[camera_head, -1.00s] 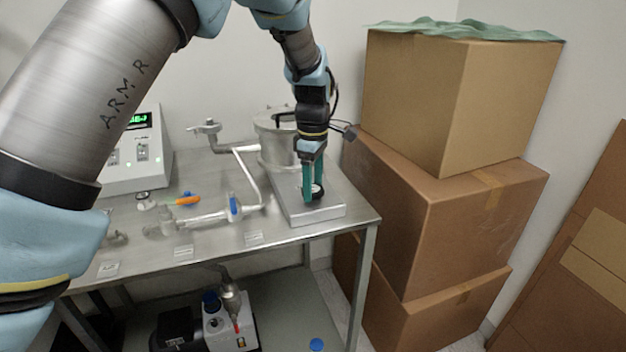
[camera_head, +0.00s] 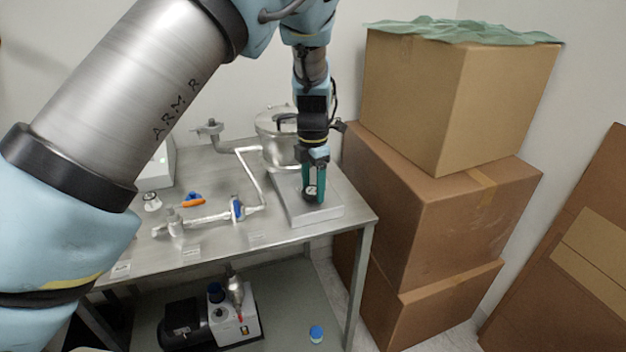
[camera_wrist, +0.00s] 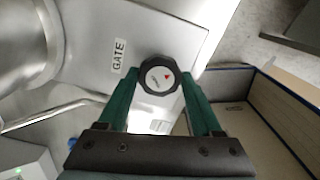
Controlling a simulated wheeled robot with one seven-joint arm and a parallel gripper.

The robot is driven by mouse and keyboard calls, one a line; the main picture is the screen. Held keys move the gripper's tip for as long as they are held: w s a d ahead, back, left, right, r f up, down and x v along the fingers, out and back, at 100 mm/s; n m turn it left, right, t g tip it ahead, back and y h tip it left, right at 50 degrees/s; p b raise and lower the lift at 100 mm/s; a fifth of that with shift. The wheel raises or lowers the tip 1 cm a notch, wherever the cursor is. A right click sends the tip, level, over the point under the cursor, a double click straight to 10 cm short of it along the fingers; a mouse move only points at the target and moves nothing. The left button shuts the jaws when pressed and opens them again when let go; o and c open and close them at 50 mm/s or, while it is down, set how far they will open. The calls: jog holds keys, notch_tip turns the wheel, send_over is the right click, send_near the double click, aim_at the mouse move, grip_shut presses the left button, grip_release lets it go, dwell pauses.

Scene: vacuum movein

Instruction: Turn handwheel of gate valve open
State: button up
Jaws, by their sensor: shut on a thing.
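In the head view my gripper (camera_head: 315,186) points down over the flat metal block (camera_head: 318,214) at the table's right end.
A lidded metal chamber (camera_head: 272,150) stands just behind the gripper. Stacked cardboard boxes (camera_head: 440,215) stand close to the table's right. A pump (camera_head: 232,310) is on the lower shelf.

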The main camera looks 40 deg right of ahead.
aim_at(313, 190)
jog(key=n+p, duration=0.1)
jog(key=n, duration=0.3)
jog(key=shift+n+p, duration=0.3)
jog(key=shift+p, duration=0.05)
jog(key=shift+n, duration=2)
jog(key=o, duration=1.4)
jog(key=shift+c, duration=0.2)
jog(key=shift+r, duration=0.1)
notch_tip(313, 190, up, 11)
jog(key=b, duration=0.3)
jog(key=shift+f, duration=0.2)
